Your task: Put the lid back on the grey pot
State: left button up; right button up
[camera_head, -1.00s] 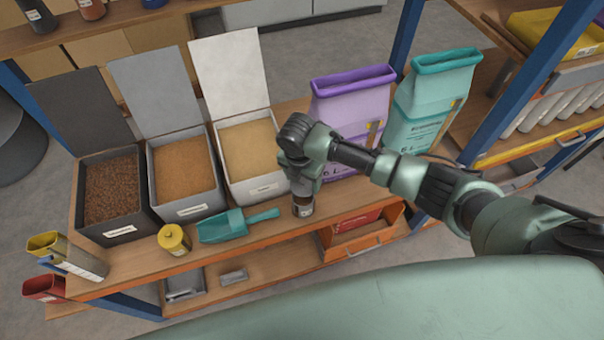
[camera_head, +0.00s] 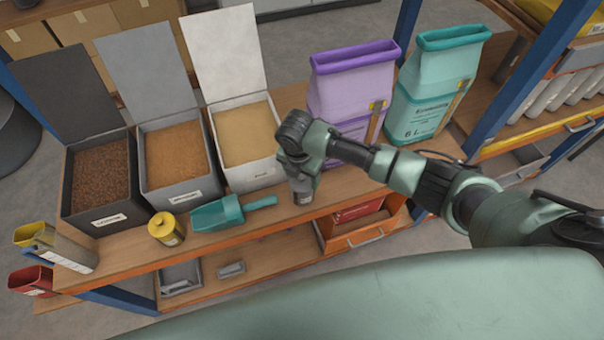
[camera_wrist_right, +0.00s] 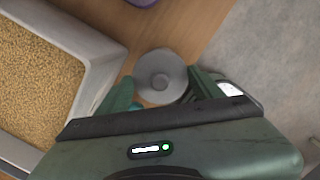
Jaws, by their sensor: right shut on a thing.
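The grey pot (camera_head: 303,198) stands near the front edge of the wooden bench, right of the teal scoop. Only its lower part with a pale label shows below my right gripper (camera_head: 302,186). In the right wrist view the round grey lid (camera_wrist_right: 161,76) with a small knob sits between the two fingers of my right gripper (camera_wrist_right: 160,88), which is shut on it. The lid appears to be right over the pot; I cannot tell whether it is fully seated. The wrist view hides the pot's body. My left gripper is not in view.
A teal scoop (camera_head: 217,213) and a yellow pot (camera_head: 166,229) stand left of the grey pot. Open bins of granules (camera_head: 248,133) are behind. Purple (camera_head: 350,95) and teal (camera_head: 436,85) sacks stand at the right. An open orange drawer (camera_head: 362,230) is below the bench.

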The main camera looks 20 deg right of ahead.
jog(key=shift+p, duration=0.5)
dwell(1.1)
jog(key=shift+f, duration=0.15)
dwell(0.9)
jog(key=shift+p, duration=0.4)
dwell(0.5)
jog(key=o, duration=1.4)
jog(key=shift+o, duration=0.8)
